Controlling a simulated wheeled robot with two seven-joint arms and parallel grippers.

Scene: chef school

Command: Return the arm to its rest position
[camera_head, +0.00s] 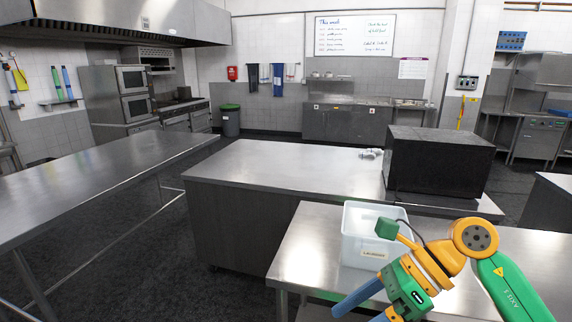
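My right arm comes in from the lower right, in green, orange and yellow. Its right gripper (362,308) points down and to the left, above the near steel table (310,245). Its two blue fingers stand apart with a gap between them, and I see nothing held there. The far ends of the fingers are partly cut off by the bottom edge. My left arm and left gripper are not in view.
A white labelled bin (360,250) stands on the near table, just behind my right gripper and partly hidden by it. A dark box-shaped appliance (437,165) and small white items (371,153) are on the middle counter (265,165). The left table (95,185) is bare.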

